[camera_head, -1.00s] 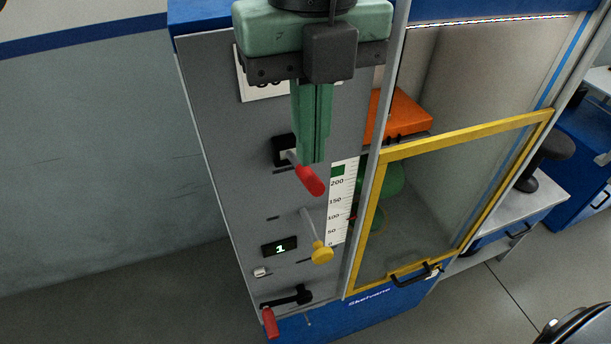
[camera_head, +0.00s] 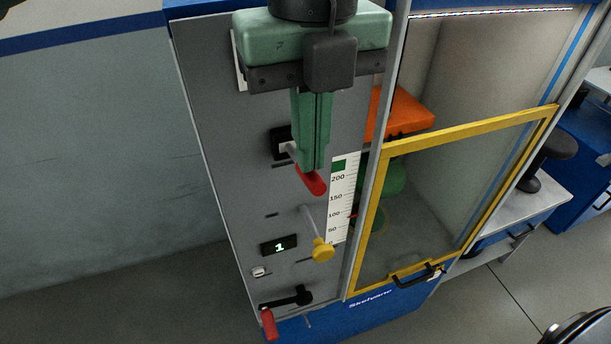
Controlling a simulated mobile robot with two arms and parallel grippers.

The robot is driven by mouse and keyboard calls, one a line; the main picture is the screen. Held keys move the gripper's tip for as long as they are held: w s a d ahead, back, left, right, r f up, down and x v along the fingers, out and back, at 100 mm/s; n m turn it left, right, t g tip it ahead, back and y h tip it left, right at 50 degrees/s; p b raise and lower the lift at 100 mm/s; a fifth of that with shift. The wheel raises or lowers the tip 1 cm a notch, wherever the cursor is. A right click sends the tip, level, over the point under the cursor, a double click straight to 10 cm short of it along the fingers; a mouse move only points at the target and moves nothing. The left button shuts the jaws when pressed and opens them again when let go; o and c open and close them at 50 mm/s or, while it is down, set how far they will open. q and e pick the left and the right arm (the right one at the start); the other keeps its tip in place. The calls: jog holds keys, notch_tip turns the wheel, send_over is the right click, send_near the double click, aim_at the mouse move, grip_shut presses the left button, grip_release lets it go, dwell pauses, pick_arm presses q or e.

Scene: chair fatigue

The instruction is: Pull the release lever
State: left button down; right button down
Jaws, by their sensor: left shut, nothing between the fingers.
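The machine has a grey side panel with several controls. A lever with a red grip (camera_head: 312,181) sticks out of a black slot plate (camera_head: 280,144) on the upper panel. My left gripper (camera_head: 312,168) is shut and empty, pointing down. Its fingertips overlap the upper part of the red grip in the picture; I cannot tell whether they touch it. Lower on the panel are a rod with a yellow knob (camera_head: 322,251) and a black crank with a red handle (camera_head: 268,323). My right gripper is not in view.
A white scale (camera_head: 342,198) and a lit display showing 1 (camera_head: 279,245) are on the panel. To the right is a yellow-framed clear guard (camera_head: 470,137) with a black handle (camera_head: 420,277), and an orange block (camera_head: 402,112) behind it. Open floor lies left of the machine.

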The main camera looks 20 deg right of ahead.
aim_at(310, 177)
pick_arm(q)
jog(key=shift+f+b, duration=1.75)
jog(key=shift+f, duration=0.45)
jog(key=shift+r+p, duration=0.45)
jog(key=shift+r, duration=0.1)
jog(key=shift+s+r+p, duration=0.3)
jog(key=shift+r+p, duration=0.55)
jog(key=shift+r, duration=0.55)
jog(key=shift+s+r+p, duration=0.35)
jog(key=shift+r+p, duration=0.5)
jog(key=shift+r, duration=0.5)
jog(key=shift+s+r+p, duration=0.3)
jog(key=shift+r+p, duration=0.55)
jog(key=shift+r, duration=0.55)
